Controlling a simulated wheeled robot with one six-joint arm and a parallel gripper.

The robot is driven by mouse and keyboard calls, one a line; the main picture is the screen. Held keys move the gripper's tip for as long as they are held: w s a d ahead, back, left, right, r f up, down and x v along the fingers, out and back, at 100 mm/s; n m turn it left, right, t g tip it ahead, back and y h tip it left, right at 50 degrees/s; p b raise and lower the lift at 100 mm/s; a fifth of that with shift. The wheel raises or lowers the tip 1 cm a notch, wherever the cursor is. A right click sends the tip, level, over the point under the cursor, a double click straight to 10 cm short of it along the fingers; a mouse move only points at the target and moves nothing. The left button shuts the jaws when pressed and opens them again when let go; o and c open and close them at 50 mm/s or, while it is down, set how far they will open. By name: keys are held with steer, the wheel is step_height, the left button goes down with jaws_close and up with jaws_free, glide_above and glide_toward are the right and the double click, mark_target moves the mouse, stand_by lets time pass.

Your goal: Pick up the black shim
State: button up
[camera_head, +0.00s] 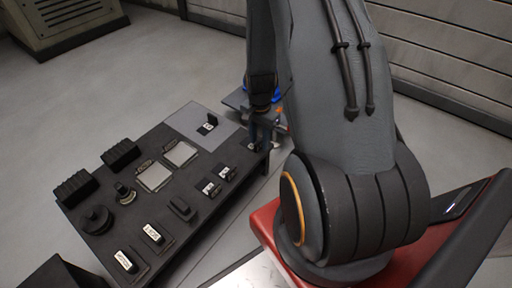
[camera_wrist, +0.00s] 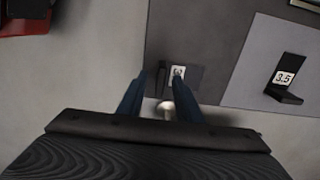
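A black L-shaped shim (camera_wrist: 161,78) with a white label lies on the dark table, seen between my fingertips in the wrist view. The label's number is too small to read surely. My gripper (camera_wrist: 164,80) is open, its two dark blue fingers apart on either side of the shim; I cannot tell its height above it. In the head view my gripper (camera_head: 262,134) is over the table's right corner, partly hidden by my arm. Another black shim (camera_wrist: 286,95), labelled 3.5, sits on a grey plate; it also shows in the head view (camera_head: 212,121).
The black table (camera_head: 207,222) holds two more labelled black pieces (camera_head: 210,188), two pale framed trays (camera_head: 155,176), black ribbed blocks (camera_head: 75,188) and a round knob (camera_head: 96,219). A small pale rounded thing (camera_wrist: 166,108) shows between my fingers. A blue item (camera_head: 277,93) stands behind the gripper.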

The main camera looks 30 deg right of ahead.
steer(key=shift+f, duration=0.85)
jaws_close()
steer(key=shift+r, duration=0.1)
